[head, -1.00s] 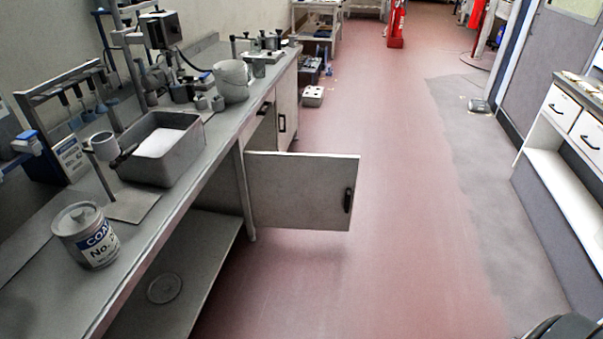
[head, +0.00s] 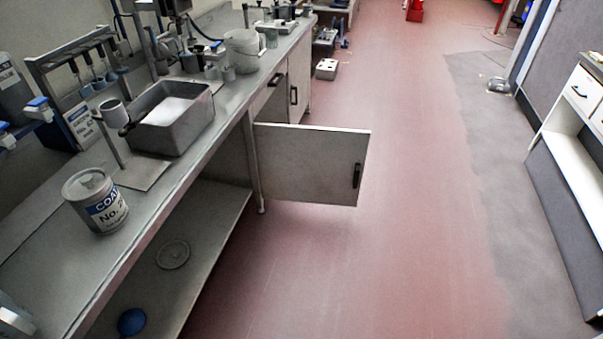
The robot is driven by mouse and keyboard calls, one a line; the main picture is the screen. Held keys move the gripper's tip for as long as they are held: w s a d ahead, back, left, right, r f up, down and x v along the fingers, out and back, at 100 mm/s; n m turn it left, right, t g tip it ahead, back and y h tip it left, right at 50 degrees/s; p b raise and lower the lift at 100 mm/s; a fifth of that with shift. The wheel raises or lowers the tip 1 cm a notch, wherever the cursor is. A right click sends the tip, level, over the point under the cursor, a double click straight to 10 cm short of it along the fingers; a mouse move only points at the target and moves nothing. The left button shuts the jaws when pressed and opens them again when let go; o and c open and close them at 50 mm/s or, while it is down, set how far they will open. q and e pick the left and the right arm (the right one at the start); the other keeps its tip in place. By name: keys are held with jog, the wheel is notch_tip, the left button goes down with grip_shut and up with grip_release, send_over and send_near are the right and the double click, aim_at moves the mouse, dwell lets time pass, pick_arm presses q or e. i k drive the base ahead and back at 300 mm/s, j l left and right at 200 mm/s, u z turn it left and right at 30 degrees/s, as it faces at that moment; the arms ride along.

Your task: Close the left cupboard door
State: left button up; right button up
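The open cupboard door (head: 308,165), a pale grey panel, stands swung out from the front of the long bench into the aisle. Its hinged edge is at the left, by a bench leg, and its free edge points right. A dark vertical handle (head: 357,176) is near that free edge. Behind it, another pale door (head: 300,80) with a dark handle lies along the bench front and looks shut. The cupboard inside is mostly hidden by the open door.
The bench top (head: 55,270) carries a labelled tin (head: 97,203) and a grey tub (head: 180,140) of white material. A lower shelf (head: 205,235) is open beneath. The red floor (head: 410,220) right of the door is clear. A white drawer unit (head: 575,110) stands right.

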aim_at(315, 165)
jog(key=i+l, duration=0.15)
jog(key=i, duration=0.4)
jog(key=i+l, duration=0.15)
jog(key=i, duration=0.4)
